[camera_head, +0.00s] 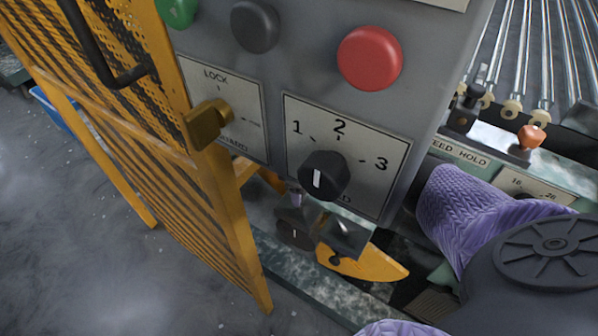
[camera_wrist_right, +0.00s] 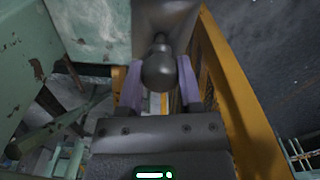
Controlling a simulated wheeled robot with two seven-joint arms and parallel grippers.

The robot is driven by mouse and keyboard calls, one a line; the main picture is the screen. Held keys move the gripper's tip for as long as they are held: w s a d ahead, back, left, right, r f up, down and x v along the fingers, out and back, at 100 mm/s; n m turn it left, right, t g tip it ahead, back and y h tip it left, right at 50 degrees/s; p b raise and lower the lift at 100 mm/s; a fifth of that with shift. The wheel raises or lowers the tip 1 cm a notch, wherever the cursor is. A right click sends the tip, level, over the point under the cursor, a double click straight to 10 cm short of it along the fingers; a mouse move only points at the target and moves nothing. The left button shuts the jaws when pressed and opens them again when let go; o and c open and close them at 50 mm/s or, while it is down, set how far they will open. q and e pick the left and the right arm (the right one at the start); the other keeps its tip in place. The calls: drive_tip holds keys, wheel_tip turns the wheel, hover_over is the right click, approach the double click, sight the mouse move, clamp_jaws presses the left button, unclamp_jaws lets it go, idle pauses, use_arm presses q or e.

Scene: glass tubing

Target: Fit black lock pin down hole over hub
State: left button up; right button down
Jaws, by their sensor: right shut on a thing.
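In the right wrist view my right gripper (camera_wrist_right: 160,78) has its two purple fingers on either side of a black ball-ended piece (camera_wrist_right: 158,70), which looks like the lock pin's knob. The gripper is shut on it, and a short stem shows beyond the ball, against a grey body. In the head view my right arm comes in from the right and its gripper is mostly hidden below the grey control panel (camera_head: 425,80); a purple bit (camera_head: 296,196) and dark parts show there. I cannot make out the hole or the hub. My left gripper is not in view.
A yellow mesh guard (camera_head: 235,235) stands left of the panel. The panel carries a black selector knob (camera_head: 325,175), a red button (camera_head: 369,58) and a brass latch (camera_head: 207,123). An orange-yellow plate (camera_head: 375,264) lies below it. Glass tubes (camera_head: 545,50) stand at upper right.

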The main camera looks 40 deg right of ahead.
drive_tip(key=shift+f, duration=0.4)
drive_tip(key=shift+f+b, duration=0.2)
drive_tip(key=shift+b, duration=0.1)
drive_tip(key=shift+f, duration=0.4)
drive_tip(key=shift+f+b, duration=0.2)
drive_tip(key=shift+b, duration=0.15)
drive_tip(key=c, duration=0.6)
unclamp_jaws()
drive_tip(key=o, duration=0.4)
drive_tip(key=shift+r, duration=0.15)
